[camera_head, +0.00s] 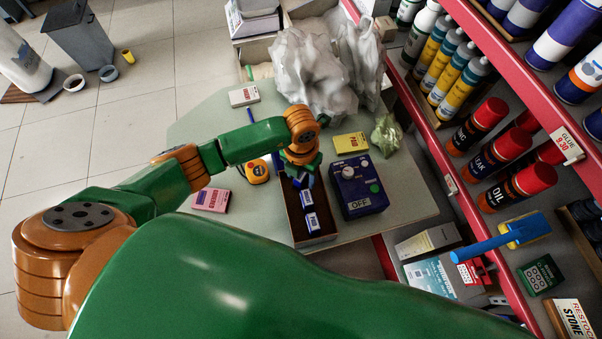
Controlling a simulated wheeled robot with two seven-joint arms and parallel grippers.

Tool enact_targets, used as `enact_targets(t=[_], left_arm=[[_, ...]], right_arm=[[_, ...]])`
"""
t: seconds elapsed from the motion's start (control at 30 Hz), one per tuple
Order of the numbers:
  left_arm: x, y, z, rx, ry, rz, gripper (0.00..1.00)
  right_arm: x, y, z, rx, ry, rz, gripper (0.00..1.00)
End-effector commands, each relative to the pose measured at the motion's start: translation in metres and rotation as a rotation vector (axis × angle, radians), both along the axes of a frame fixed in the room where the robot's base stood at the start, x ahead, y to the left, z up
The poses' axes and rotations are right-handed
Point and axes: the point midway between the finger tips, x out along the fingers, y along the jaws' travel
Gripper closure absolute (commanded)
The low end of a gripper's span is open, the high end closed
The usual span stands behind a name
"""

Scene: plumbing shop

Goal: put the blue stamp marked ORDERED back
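An open brown box (322,239) stands on the pale green table. Two blue blocks with white labels, which look like stamps, lie in it: one nearer the middle (307,197) and one nearer the front (312,222). Their label text is too small to read, so I cannot tell which is marked ORDERED. My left gripper (299,181) points down over the back part of the box. Dark blue shows at its fingertips, but I cannot tell whether it is a held stamp or one lying in the box. My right gripper is not in view.
A blue device marked OFF (358,188) stands close to the box's right side. Also on the table (225,130) are a yellow pad (351,143), a pink pad (211,200), a tape measure (257,171) and plastic bags (312,72). Red-edged shelves (500,57) bound the right side.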

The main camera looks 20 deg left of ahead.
Motion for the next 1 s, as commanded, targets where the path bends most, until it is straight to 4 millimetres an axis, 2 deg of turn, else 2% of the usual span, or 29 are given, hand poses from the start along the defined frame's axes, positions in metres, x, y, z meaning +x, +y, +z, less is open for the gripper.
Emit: enact_targets(t=[0.13, 0.27, 0.6, 0.7, 0.83, 1.0], left_arm=[[0.000, 0.000, 0.001, 0.000, 0.000, 0.000, 0.40], [0.001, 0.000, 0.013, -0.002, -0.003, 0.000, 0.40], [0.001, 0.000, 0.097, 0.000, -0.006, -0.002, 0.40], [0.001, -0.001, 0.114, -0.002, -0.004, 0.000, 0.40], [0.000, 0.000, 0.123, 0.000, -0.001, -0.001, 0.40], [-0.001, 0.000, 0.124, 0.000, 0.000, 0.000, 0.40]], right_arm=[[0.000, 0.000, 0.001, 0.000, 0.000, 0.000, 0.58], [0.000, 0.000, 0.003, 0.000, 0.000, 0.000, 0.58], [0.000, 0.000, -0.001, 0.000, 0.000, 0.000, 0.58], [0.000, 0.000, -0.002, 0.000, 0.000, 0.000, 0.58], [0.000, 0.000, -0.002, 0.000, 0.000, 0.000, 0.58], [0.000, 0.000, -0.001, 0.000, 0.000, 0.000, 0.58]])
